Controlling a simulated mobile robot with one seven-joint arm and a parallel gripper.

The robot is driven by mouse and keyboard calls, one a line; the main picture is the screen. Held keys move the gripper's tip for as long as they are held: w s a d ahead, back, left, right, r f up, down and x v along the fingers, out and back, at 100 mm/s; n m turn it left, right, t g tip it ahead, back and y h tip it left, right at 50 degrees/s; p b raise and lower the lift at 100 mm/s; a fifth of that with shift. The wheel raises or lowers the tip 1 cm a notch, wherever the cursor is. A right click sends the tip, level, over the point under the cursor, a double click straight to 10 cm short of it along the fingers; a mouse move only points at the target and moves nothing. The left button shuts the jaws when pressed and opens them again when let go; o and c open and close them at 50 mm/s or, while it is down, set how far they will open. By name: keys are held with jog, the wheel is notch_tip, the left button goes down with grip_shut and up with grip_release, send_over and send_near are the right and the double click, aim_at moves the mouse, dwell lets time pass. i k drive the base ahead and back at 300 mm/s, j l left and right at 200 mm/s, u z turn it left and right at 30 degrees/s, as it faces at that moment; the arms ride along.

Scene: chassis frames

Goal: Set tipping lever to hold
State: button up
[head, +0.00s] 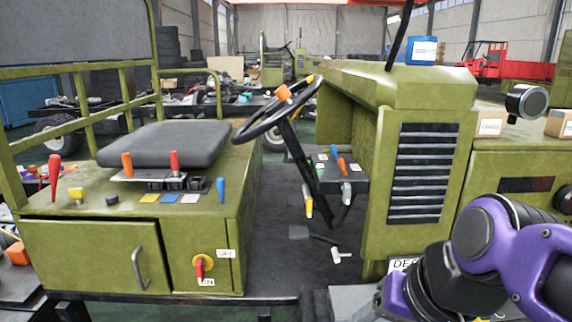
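Several levers stand on the green vehicle, and I cannot tell by a readable label which is the tipping lever. On the seat box are a tall red lever (55,176) at the left, an orange lever (127,164), a red lever (174,163) and a blue lever (221,189). By the steering column are a blue lever (334,151), an orange lever (342,166), a yellow-handled lever (308,205) and a white-tipped lever (346,192). My purple and black arm is at the lower right; my gripper cannot be made out.
The steering wheel (277,108) and seat (165,144) rise above the levers. A red rotary switch (201,266) and door handle (139,268) are on the box front. The green hood (415,82) stands right. The dark footwell floor (280,255) is mostly open.

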aim_at(55, 163)
jog(key=u, duration=1.7)
jog(key=i+j+z, duration=0.1)
jog(key=z, duration=0.35)
jog(key=j+z, duration=0.2)
jog(key=z, duration=0.25)
jog(key=j+z, duration=0.4)
jog(key=j, duration=0.45)
jog(key=j+z, duration=0.15)
jog(key=j, duration=0.7)
jog(key=k+j+z, duration=0.2)
jog(key=j, duration=0.65)
jog(key=i, duration=0.1)
